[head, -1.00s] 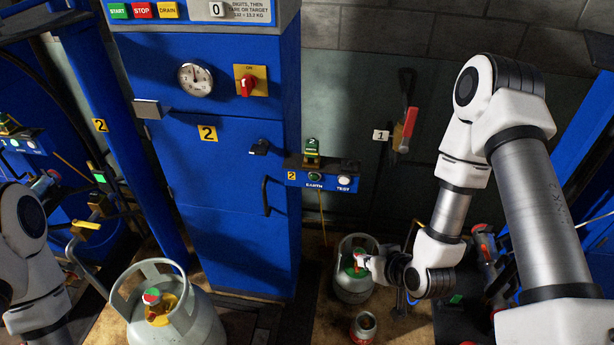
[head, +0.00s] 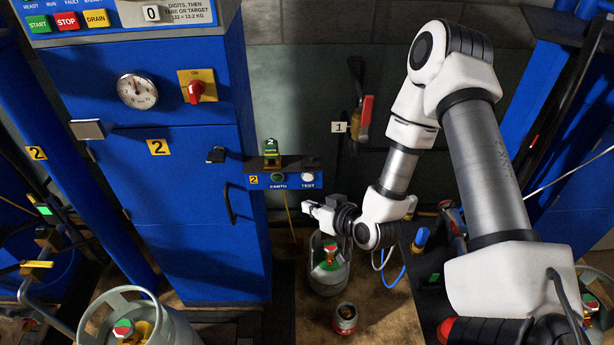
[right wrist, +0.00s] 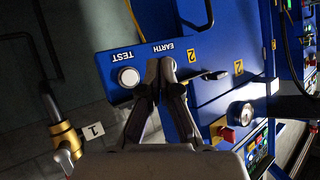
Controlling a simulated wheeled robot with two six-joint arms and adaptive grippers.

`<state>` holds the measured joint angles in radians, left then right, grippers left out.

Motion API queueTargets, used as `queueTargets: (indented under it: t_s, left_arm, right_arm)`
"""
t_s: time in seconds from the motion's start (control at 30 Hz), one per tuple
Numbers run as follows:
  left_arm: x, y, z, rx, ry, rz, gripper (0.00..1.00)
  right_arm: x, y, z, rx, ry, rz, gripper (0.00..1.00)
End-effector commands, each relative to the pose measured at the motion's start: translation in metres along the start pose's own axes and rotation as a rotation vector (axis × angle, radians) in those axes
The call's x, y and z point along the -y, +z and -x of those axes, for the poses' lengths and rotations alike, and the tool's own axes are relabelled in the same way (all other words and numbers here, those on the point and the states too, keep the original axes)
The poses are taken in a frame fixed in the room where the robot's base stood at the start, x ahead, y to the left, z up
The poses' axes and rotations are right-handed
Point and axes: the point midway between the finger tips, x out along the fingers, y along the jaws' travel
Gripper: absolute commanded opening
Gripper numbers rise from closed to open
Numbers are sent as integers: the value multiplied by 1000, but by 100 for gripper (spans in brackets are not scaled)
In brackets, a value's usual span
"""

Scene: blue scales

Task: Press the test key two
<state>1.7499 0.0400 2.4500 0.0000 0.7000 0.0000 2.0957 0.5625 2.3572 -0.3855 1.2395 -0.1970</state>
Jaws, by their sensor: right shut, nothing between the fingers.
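The white round TEST key (head: 308,177) is on the front of the small blue box marked 2 (head: 254,180), right of the EARTH light (head: 277,178). In the right wrist view the TEST key (right wrist: 128,77) shows upside down with its label. My right gripper (head: 308,206) is shut and empty, a little below the box in the head view. In the right wrist view its closed fingertips (right wrist: 160,68) lie over the box face by the EARTH label, beside the TEST key. I cannot tell whether they touch the box. My left gripper is out of view.
A grey-green gas cylinder (head: 328,272) stands below my right gripper, with a small can (head: 345,318) in front of it. The blue cabinet (head: 190,220) stands left of the box. A red-handled lever (head: 363,115) is on the wall by tag 1.

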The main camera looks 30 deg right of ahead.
Motion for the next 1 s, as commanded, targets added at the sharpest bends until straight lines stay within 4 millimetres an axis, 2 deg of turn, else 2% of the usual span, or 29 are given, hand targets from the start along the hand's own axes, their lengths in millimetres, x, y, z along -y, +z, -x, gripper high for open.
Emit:
queueTargets:
  t_s: [0.2,0.43,1.0]
  left_arm:
    - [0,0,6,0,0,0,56]
    - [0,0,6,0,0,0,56]
    - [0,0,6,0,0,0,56]
  right_arm:
    - [-17,-19,-23,-4,1,1,0]
    - [-30,-31,-41,-2,1,0,0]
    - [-33,-33,-45,1,0,0,0]
